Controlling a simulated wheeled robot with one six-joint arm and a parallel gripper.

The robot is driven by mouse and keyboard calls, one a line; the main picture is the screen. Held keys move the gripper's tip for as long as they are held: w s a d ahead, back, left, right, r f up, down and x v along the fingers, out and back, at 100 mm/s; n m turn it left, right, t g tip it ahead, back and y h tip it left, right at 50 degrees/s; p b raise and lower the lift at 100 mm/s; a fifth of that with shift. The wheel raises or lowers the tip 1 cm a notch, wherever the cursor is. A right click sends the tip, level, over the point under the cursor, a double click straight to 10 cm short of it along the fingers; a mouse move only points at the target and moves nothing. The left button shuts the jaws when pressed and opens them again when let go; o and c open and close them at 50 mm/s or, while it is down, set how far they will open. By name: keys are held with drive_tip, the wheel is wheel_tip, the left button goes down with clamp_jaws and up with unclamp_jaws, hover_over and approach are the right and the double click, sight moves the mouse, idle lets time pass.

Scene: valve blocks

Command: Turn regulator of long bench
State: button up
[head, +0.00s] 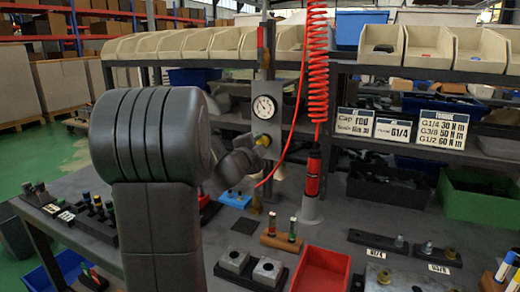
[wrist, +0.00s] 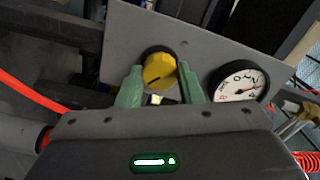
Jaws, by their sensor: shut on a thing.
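The regulator's yellow knob (wrist: 159,72) sits on a grey panel (wrist: 215,45) in the wrist view, with a dark mark on its face. My gripper (wrist: 160,85) has its two green fingers on either side of the knob and is shut on it. A round white pressure gauge (wrist: 238,82) is on the same panel beside the knob. In the head view the gauge (head: 264,107) shows above the knob (head: 263,140), which is partly hidden by my gripper. My arm covers much of the left middle of that view.
A red coiled hose (head: 317,65) hangs right of the panel, with a red tool (head: 313,173) below it. A red tray (head: 322,270) and metal blocks (head: 267,271) are on the bench. Beige bins (head: 430,45) line the shelf above.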

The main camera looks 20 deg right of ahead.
drive_tip(key=shift+m, duration=0.3)
drive_tip(key=o, duration=1)
drive_tip(key=v, duration=1.4)
drive_tip(key=shift+w+d, duration=0.15)
drive_tip(key=x, duration=1.3)
drive_tip(key=shift+w+d, duration=0.2)
drive_tip(key=shift+d, duration=0.05)
